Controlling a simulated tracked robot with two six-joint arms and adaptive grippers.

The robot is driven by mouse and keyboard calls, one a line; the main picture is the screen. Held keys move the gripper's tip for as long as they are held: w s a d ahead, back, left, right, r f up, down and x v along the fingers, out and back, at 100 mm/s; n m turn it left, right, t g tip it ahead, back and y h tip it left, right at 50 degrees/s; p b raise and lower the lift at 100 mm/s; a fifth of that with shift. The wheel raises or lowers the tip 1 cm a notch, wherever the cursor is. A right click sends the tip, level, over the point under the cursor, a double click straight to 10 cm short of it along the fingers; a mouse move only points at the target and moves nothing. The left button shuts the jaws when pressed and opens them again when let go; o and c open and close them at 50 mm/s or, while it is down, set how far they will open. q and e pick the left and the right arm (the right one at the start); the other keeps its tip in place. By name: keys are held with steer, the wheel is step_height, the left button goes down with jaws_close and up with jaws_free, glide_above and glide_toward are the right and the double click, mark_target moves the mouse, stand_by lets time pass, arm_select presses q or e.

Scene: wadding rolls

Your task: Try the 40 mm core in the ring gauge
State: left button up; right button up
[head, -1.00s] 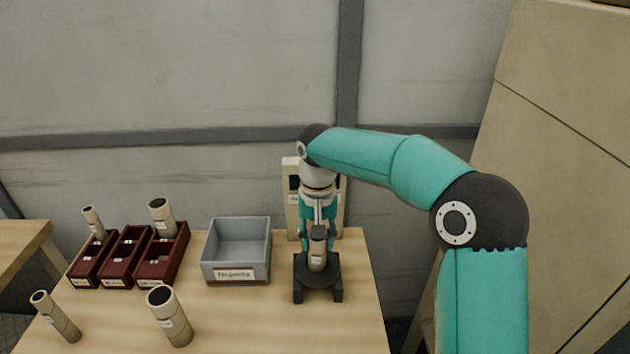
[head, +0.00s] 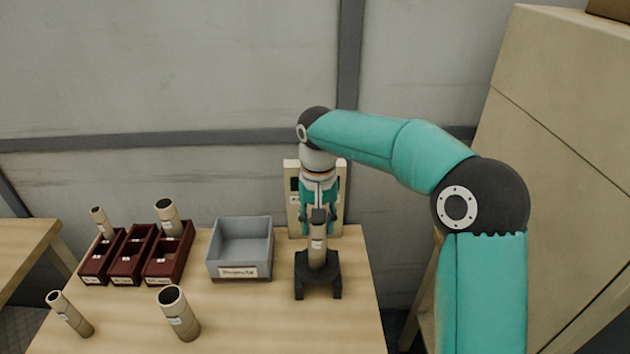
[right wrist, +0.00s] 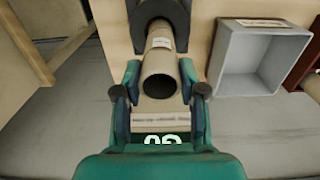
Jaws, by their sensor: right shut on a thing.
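My right gripper (head: 318,216) is shut on a beige cardboard core (head: 318,249) with a small white label. The core (right wrist: 160,78) is upright, its open end between the fingers in the right wrist view. Its lower end meets the black ring gauge (head: 318,285), which also shows in the right wrist view (right wrist: 178,12). I cannot tell how deep the core sits in the ring. Behind the gripper stands a beige display unit (head: 292,172); its screen (right wrist: 160,139) shows "GO" upside down in the right wrist view. My left gripper is not in view.
A grey labelled bin (head: 240,262) stands left of the gauge. Dark red trays (head: 128,268) are further left, with a core (head: 167,217) and a thinner one (head: 101,222) in them. Two cores (head: 179,313) (head: 70,314) stand at the front. The front right table is clear.

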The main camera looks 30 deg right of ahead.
steer(key=shift+r+p, duration=2.05)
steer(key=shift+r, duration=0.45)
steer(key=shift+f, duration=0.1)
